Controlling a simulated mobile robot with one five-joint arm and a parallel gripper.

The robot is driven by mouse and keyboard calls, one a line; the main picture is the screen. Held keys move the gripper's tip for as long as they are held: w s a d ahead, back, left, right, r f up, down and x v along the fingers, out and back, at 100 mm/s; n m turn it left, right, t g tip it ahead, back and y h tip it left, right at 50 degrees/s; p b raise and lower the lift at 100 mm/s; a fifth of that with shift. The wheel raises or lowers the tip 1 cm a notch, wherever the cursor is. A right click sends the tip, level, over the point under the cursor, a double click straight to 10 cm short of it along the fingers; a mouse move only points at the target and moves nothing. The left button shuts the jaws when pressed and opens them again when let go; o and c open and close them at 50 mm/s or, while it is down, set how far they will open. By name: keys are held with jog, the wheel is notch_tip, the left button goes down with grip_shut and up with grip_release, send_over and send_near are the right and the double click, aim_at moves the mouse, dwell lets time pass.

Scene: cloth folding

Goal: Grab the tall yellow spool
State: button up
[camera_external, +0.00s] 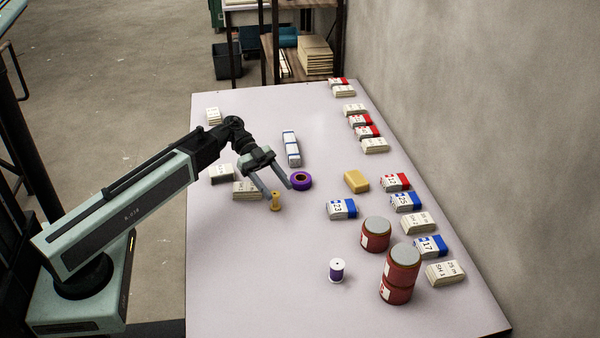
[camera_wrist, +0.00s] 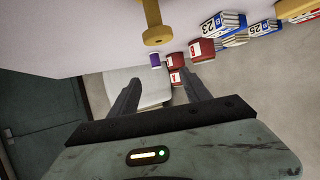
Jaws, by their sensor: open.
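The tall yellow spool (camera_external: 276,202) stands upright on the table in the external view, near the table's middle left. My gripper (camera_external: 276,190) is open right by it, its two fingers reaching down at the spool. In the wrist view the yellow spool (camera_wrist: 154,22) shows at the top, beyond the fingertips of my open gripper (camera_wrist: 159,79). Whether a finger touches the spool cannot be told.
A purple tape roll (camera_external: 301,180) lies just right of my gripper. Card stacks (camera_external: 247,190) lie close on the left. A yellow block (camera_external: 356,181), blue-and-white packs (camera_external: 342,209), red cans (camera_external: 376,234) and a purple spool (camera_external: 337,270) stand to the right. The front left of the table is clear.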

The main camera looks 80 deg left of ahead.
aim_at(274, 193)
jog(key=shift+n+t+y, duration=0.5)
jog(key=shift+n+t, duration=0.4)
jog(key=s+a, duration=0.1)
jog(key=a, duration=0.1)
jog(key=s+a+f, duration=0.1)
jog(key=s+a, duration=0.1)
jog(key=a, duration=0.1)
jog(key=s+a+b, duration=0.1)
jog(key=a, duration=0.2)
jog(key=shift+s+f, duration=0.3)
jog(key=shift+f, duration=0.05)
jog(key=shift+b+x, duration=0.55)
jog(key=shift+x, duration=0.85)
jog(key=b+x, duration=0.1)
jog(key=x, duration=0.1)
jog(key=f+b+x, duration=0.1)
jog(key=x, duration=0.1)
jog(key=shift+w+d+f+b, duration=0.1)
jog(key=shift+w+d+b, duration=0.15)
jog(key=shift+w+b, duration=0.05)
grip_shut()
